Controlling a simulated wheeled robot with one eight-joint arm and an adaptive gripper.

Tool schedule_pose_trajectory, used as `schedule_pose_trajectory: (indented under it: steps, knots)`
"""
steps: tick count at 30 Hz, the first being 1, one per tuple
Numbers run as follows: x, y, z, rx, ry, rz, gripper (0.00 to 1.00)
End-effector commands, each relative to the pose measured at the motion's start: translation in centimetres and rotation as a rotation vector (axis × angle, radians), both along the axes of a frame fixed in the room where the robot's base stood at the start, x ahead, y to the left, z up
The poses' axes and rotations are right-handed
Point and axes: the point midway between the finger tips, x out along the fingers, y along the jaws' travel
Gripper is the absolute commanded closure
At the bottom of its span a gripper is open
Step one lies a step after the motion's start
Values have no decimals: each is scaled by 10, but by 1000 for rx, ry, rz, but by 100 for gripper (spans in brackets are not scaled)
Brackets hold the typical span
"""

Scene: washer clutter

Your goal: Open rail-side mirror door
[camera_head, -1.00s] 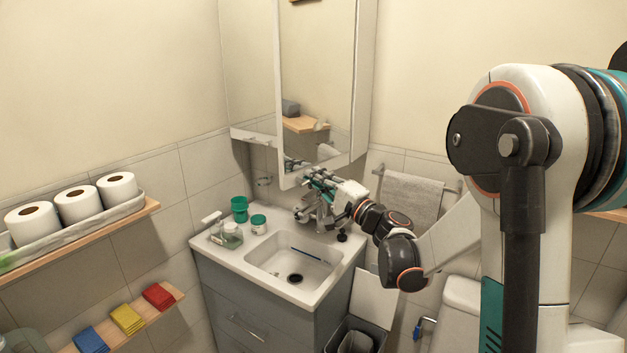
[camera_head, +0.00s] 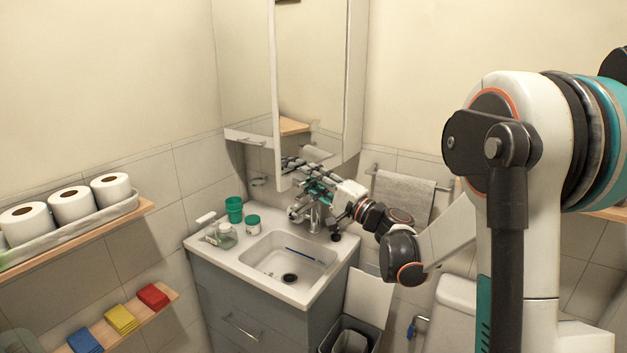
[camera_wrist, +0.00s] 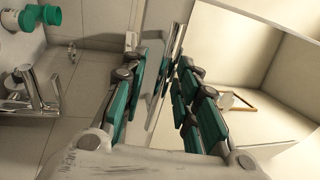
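The mirror door (camera_head: 312,70) on the towel-rail side of the cabinet above the sink stands out from the cabinet, partly open. Its free edge is on the left and hangs lower in the picture than the left section. My gripper (camera_head: 309,184) is at the door's lower part, above the faucet. In the wrist view my gripper (camera_wrist: 163,75) is open, with teal-padded fingers apart. The mirror face (camera_wrist: 235,65) fills the right side and reflects a finger. The door's pale edge strip (camera_wrist: 165,60) shows between the fingers; I cannot tell whether they touch it.
The faucet (camera_wrist: 40,92) and green cup (camera_wrist: 38,16) are left of my gripper. A towel (camera_head: 403,198) hangs at right.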

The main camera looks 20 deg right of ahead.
Motion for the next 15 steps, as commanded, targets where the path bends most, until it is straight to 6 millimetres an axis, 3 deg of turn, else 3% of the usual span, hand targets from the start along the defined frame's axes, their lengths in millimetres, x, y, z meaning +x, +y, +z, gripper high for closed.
schedule_pose_trajectory:
  steps: [8, 15]
  knots:
    - [-5, -4, -1, 1, -1, -2, 72]
    - [-36, -22, -8, 1, -1, -3, 72]
